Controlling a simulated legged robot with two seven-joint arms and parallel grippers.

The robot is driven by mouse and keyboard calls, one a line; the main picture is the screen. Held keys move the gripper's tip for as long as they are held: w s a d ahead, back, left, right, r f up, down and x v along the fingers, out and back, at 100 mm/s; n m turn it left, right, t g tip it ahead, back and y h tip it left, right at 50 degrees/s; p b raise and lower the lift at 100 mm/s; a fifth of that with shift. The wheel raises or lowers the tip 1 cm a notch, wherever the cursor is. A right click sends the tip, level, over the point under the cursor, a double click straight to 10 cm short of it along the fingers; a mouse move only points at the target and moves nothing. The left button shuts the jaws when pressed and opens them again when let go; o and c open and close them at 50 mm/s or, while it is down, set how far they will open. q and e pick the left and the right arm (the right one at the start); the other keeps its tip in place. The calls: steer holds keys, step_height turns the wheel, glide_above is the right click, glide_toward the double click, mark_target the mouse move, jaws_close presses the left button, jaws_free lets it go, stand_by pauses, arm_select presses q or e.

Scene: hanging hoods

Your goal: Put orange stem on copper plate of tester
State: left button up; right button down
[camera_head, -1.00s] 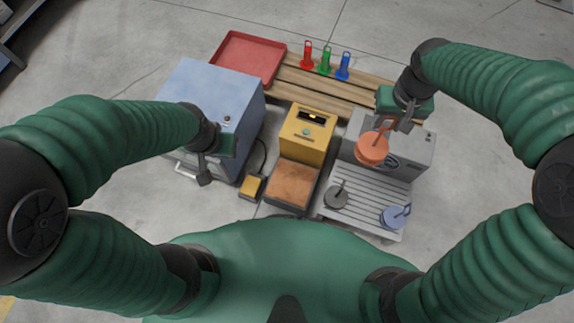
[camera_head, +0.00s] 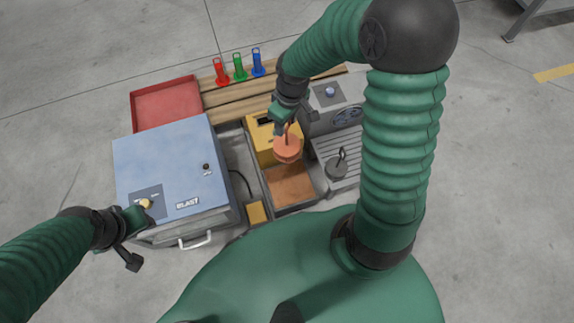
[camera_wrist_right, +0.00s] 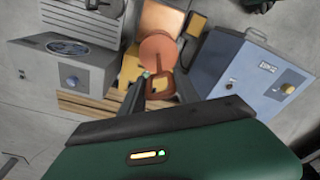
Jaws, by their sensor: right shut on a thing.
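The orange stem (camera_head: 288,149) has a round orange disc and a loop handle. My right gripper (camera_head: 287,127) is shut on its handle and holds it up in front of the yellow tester (camera_head: 258,136). The stem also shows in the right wrist view (camera_wrist_right: 159,50), hanging between the fingers. The tester's copper plate (camera_head: 291,188) lies below and nearer to me, bare where visible. The stem appears above the plate's far end, apart from it. My left gripper (camera_head: 134,240) is beside the blue box's near left corner; its finger opening is unclear.
The blue blast box (camera_head: 175,160) stands left of the tester. A grey machine (camera_head: 332,115) with a slatted tray stands right, with a dark grey stem (camera_head: 337,168) on it. A red tray (camera_head: 167,101) and red, green and blue posts (camera_head: 239,67) are behind.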

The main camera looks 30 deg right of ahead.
steer(key=s+d+f+n+y+b, duration=0.1)
steer(key=s+d+f+n+b, duration=0.2)
steer(key=s+f+n, duration=1.25)
steer(key=w+a+f+m+b, duration=0.3)
steer(key=w+f+m+b, duration=0.1)
steer(key=w+f+b, duration=0.6)
steer(key=shift+w+g+b, duration=0.3)
steer(key=shift+w+b, duration=0.5)
steer(key=shift+w, duration=0.45)
steer(key=c, duration=0.9)
jaws_free()
steer(key=shift+f+m, duration=0.15)
steer(key=shift+m, duration=0.1)
